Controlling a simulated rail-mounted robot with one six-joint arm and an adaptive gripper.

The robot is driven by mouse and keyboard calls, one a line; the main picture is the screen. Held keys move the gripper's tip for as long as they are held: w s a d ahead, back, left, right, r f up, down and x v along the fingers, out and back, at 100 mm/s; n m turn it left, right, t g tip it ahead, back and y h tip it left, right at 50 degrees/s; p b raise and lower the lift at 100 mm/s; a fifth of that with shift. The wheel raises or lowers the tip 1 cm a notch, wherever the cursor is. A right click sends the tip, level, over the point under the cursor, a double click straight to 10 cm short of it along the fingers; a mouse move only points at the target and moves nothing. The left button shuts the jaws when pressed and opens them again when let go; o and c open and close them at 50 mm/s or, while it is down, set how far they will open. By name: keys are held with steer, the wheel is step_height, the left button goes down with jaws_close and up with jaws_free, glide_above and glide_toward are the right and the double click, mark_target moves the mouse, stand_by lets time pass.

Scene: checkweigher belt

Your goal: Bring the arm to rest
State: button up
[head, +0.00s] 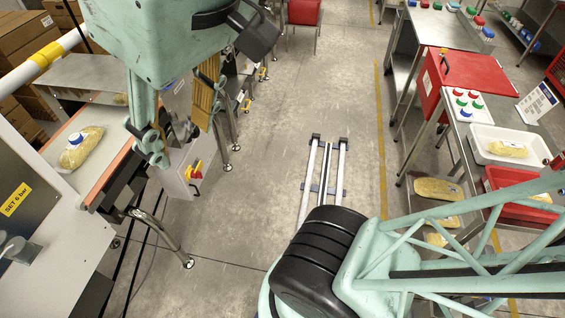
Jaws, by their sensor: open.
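My gripper (181,125) hangs at the upper left of the head view, below a mint-green housing of my arm. Its tan fingers are apart and nothing shows between them. It appears in front of the inner edge of the belt station, and its height above that is hard to tell. My arm's truss link enters from the lower right.
At right stand a bench with a white tray (483,151), a red tray (496,210) and a red box (466,75). The grey floor (290,110) between is mostly clear.

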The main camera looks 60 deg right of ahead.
step_height(320, 180, down, 6)
steer(key=b, duration=0.5)
steer(key=shift+s+f, duration=0.15)
steer(key=shift+s, duration=0.2)
steer(key=shift+a, duration=0.1)
